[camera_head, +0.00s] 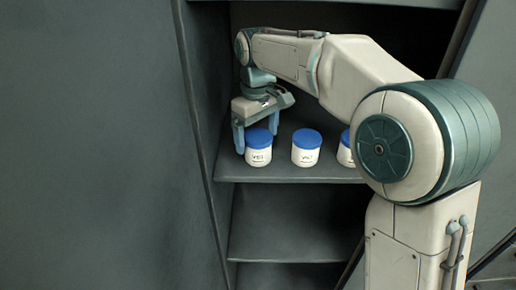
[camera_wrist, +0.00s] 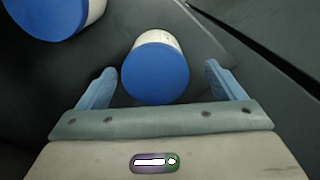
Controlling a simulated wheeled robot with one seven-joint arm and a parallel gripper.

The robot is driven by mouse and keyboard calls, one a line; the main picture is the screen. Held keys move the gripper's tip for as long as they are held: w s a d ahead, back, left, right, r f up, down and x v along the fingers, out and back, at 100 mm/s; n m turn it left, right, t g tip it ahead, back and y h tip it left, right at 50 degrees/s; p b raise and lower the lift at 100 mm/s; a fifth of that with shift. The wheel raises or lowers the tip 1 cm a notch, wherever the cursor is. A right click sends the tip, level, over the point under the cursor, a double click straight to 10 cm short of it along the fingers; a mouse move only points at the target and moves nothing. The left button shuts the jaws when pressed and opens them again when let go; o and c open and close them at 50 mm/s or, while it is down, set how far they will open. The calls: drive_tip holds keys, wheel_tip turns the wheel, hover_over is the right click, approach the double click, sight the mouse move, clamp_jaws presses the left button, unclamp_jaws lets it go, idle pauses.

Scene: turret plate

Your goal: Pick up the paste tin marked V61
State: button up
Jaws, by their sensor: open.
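A white tin with a blue lid (camera_head: 259,148) stands upright at the left end of the shelf, and its small label looks like V61. My gripper (camera_head: 257,139) is open above and around this tin, pointing down, with a finger on either side. In the wrist view the blue lid (camera_wrist: 155,74) lies between the two open fingers (camera_wrist: 162,80), with a gap on both sides. The fingers do not close on it.
A second blue-lidded tin (camera_head: 306,148) stands to the right, its label too small to read surely. A third tin (camera_head: 345,150) is partly hidden by my arm. The shelf (camera_head: 290,174) has a side wall close on the left; a lower shelf (camera_head: 285,240) is empty.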

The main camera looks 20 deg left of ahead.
drive_tip(key=f, duration=0.5)
drive_tip(key=shift+w, duration=0.3)
drive_tip(key=shift+r, duration=0.1)
drive_tip(key=c, duration=1.3)
drive_tip(key=shift+o, duration=0.2)
drive_tip(key=shift+r, duration=0.15)
